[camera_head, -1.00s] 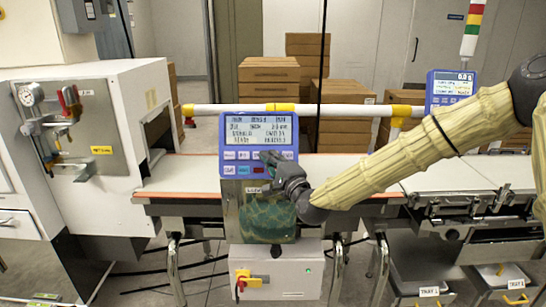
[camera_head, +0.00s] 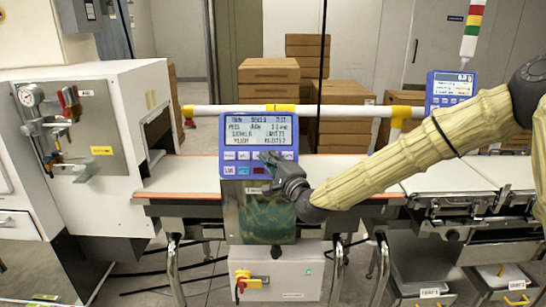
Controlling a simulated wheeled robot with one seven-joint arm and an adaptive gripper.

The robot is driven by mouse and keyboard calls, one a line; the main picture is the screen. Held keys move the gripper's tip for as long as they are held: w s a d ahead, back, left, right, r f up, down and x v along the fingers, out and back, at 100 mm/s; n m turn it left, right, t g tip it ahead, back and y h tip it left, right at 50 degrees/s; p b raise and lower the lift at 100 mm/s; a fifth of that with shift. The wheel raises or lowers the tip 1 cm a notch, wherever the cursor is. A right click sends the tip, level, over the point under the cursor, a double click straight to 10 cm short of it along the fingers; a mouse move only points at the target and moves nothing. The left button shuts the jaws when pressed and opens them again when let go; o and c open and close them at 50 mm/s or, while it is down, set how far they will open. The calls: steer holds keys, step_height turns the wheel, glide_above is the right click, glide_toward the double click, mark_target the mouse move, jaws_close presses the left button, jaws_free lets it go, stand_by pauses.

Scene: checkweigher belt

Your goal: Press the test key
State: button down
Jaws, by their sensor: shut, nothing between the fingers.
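The blue control panel (camera_head: 229,120) stands in front of the belt, with a lit text screen (camera_head: 258,131) and rows of small keys (camera_head: 229,171) below it. The key labels are too small to read, so I cannot tell which is the test key. My gripper (camera_head: 266,158) is shut and empty, its tips at the right part of the key rows. It hides some keys there. I cannot tell whether the tips touch a key.
A white belt (camera_head: 185,176) runs behind the panel. A grey box with a red and yellow switch (camera_head: 243,281) hangs below. A second blue display (camera_head: 452,88) stands at right. Cardboard boxes (camera_head: 268,83) are stacked behind the guard rail (camera_head: 345,113).

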steer(key=shift+s, duration=0.1)
steer(key=shift+s+r, duration=0.35)
steer(key=shift+s, duration=0.25)
steer(key=shift+s+r+p, duration=0.1)
steer(key=shift+s+r, duration=0.3)
steer(key=shift+s, duration=0.35)
steer(key=shift+s+r+p, duration=0.1)
steer(key=shift+s+r, duration=0.25)
steer(key=shift+s, duration=0.35)
steer(key=shift+s+r+p, duration=0.1)
steer(key=shift+s+r, duration=0.3)
steer(key=shift+s, duration=0.35)
steer(key=s+r, duration=0.2)
steer(key=s, duration=0.3)
steer(key=shift+s+r, duration=0.2)
steer(key=shift+r, duration=0.15)
steer(key=shift+f, duration=0.1)
